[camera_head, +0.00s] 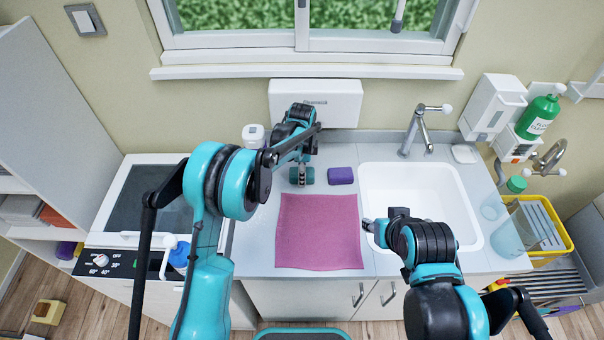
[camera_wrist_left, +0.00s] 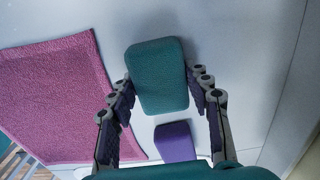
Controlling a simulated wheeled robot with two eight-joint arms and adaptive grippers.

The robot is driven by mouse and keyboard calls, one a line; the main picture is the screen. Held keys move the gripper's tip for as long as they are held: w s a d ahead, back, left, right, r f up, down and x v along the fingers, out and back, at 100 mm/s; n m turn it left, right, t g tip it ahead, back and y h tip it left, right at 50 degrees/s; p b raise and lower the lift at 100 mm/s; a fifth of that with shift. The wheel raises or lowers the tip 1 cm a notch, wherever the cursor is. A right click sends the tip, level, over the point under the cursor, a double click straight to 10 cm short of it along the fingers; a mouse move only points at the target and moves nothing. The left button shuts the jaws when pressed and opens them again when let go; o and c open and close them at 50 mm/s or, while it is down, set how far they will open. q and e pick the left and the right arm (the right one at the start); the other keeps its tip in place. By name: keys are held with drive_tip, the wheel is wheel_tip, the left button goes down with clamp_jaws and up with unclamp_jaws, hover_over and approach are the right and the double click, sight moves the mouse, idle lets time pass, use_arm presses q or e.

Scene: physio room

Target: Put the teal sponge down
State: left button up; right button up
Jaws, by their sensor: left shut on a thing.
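The teal sponge (camera_wrist_left: 158,76) is between the fingers of my left gripper (camera_wrist_left: 160,98) in the left wrist view. In the head view my left gripper (camera_head: 302,174) is over the back of the counter, with the teal sponge (camera_head: 309,176) partly hidden by its fingers. I cannot tell whether the sponge touches the counter. A purple block (camera_head: 340,176) lies just right of it; it also shows in the left wrist view (camera_wrist_left: 175,142). My right gripper (camera_head: 369,225) is near the sink's front left edge; its jaws are too small to read.
A pink cloth (camera_head: 320,235) lies flat on the counter in front of the left gripper. The white sink (camera_head: 415,190) with a tap (camera_head: 420,130) is to the right. A white-lidded jar (camera_head: 253,136) stands behind left. Bare counter (camera_head: 258,215) shows left of the cloth.

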use_arm(q)
drive_tip(key=o, duration=1.2)
drive_tip(key=shift+f, duration=0.15)
